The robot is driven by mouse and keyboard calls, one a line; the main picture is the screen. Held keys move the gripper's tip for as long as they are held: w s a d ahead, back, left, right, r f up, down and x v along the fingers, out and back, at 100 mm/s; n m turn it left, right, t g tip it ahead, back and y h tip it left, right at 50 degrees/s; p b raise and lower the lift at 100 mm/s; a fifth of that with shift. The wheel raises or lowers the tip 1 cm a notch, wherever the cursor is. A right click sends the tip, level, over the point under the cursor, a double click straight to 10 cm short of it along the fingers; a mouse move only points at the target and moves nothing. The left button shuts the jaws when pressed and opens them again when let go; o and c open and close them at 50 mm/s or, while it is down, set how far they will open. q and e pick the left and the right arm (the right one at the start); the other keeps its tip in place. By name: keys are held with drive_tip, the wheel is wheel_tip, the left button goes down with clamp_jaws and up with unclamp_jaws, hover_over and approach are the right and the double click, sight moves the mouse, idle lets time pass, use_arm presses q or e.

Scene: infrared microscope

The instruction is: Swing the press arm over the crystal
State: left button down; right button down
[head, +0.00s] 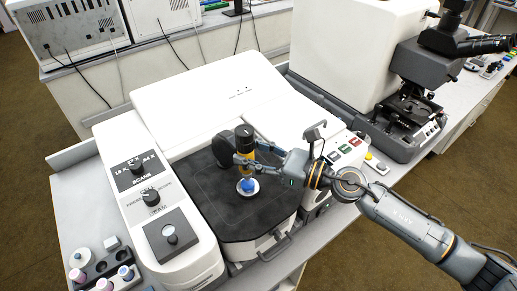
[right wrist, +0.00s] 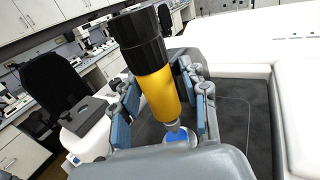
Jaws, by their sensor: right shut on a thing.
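The press arm (head: 247,148) stands on the dark top of the white instrument in the head view. It has a black knob on top, a yellow barrel and a narrow tip pointing down. My right gripper (head: 243,160) comes in from the right and is shut on the yellow barrel. In the right wrist view the barrel (right wrist: 158,88) leans between the blue finger pads. Its grey tip is over or very near a white disc with a blue middle (right wrist: 177,137). The crystal cannot be made out separately, and the tip's contact is unclear. My left gripper is out of view.
A control panel with dials (head: 137,172) lies left of the dark top. A rack of small bottles (head: 105,272) stands at the lower left. A microscope (head: 408,110) stands at the right. The dark top (head: 215,195) is mostly bare around the disc.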

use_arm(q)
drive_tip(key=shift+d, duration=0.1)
use_arm(e)
drive_tip(key=shift+s+a, duration=0.4)
drive_tip(key=shift+a, duration=0.05)
drive_tip(key=c, duration=1)
unclamp_jaws()
drive_tip(key=shift+o, duration=0.5)
drive_tip(key=shift+w+a, duration=0.1)
drive_tip(key=shift+a, duration=0.35)
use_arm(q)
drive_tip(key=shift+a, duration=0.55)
use_arm(e)
drive_tip(key=shift+w+f, duration=0.1)
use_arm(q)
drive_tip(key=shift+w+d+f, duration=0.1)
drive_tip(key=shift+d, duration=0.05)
use_arm(e)
drive_tip(key=shift+d, duration=0.1)
drive_tip(key=shift+d, duration=0.2)
drive_tip(key=v, duration=1.1)
drive_tip(key=shift+d, duration=0.35)
